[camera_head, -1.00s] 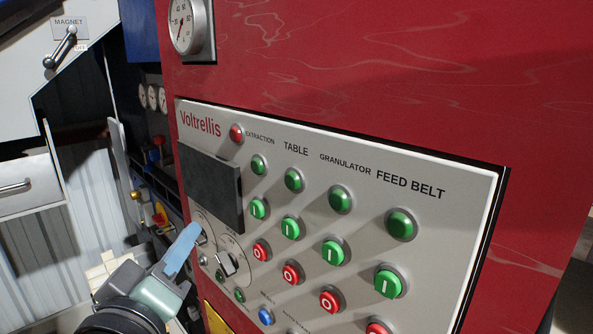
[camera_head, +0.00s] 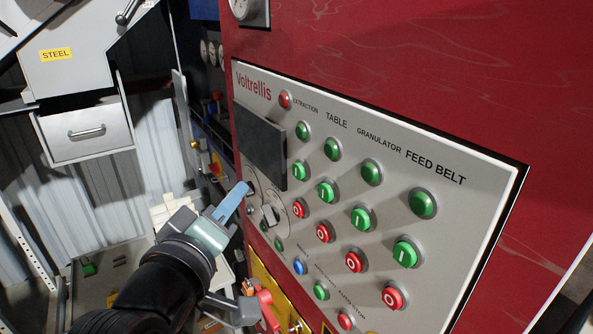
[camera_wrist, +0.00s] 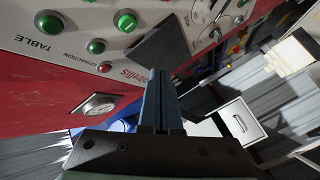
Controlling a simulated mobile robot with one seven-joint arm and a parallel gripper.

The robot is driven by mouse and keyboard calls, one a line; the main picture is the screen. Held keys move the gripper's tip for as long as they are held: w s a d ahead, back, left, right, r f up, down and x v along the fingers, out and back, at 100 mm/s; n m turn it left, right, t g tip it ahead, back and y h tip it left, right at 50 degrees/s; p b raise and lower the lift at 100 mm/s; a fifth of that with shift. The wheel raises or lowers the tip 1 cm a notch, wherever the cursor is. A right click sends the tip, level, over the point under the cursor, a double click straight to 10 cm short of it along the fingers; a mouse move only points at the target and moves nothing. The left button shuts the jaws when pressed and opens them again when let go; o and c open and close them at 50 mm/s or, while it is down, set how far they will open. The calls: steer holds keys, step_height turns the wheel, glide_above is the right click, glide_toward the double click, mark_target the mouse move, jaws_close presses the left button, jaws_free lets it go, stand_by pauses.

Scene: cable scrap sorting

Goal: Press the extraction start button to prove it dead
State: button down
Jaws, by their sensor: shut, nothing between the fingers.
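The extraction start button (camera_head: 299,170) is green with a white bar, below the green lamp (camera_head: 303,130) in the EXTRACTION column of the panel. In the wrist view the panel appears upside down, and the start button (camera_wrist: 127,22) is upper left of the fingers. My gripper (camera_head: 246,188) is shut and empty. In the head view its blue fingertips are left of the button, just below the dark screen (camera_head: 262,145), over the panel's left edge. I see no contact with the button; the gap to the panel is unclear.
A red stop button (camera_head: 299,209) lies below the start button, and a rotary knob (camera_head: 269,215) to its left. More green and red buttons fill the panel's right. A gauge (camera_wrist: 97,106) shows in the wrist view. A grey drawer (camera_head: 87,130) stands at left.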

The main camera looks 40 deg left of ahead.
steer(key=w+d, duration=0.2)
steer(key=w, duration=0.4)
steer(key=shift+d+p, duration=0.3)
steer(key=shift+w, duration=0.15)
stand_by(1.6)
steer(key=shift+w+d, duration=0.15)
steer(key=shift+w, duration=0.2)
steer(key=shift+w+d+p, duration=0.2)
steer(key=shift+w+p, duration=0.15)
steer(key=shift+w, duration=0.05)
stand_by(0.9)
steer(key=shift+s+a, duration=0.3)
steer(key=shift+s, duration=0.5)
steer(key=s, duration=0.1)
steer(key=s+a, duration=0.1)
steer(key=s, duration=0.1)
steer(key=s+a, duration=0.1)
steer(key=shift+s, duration=0.3)
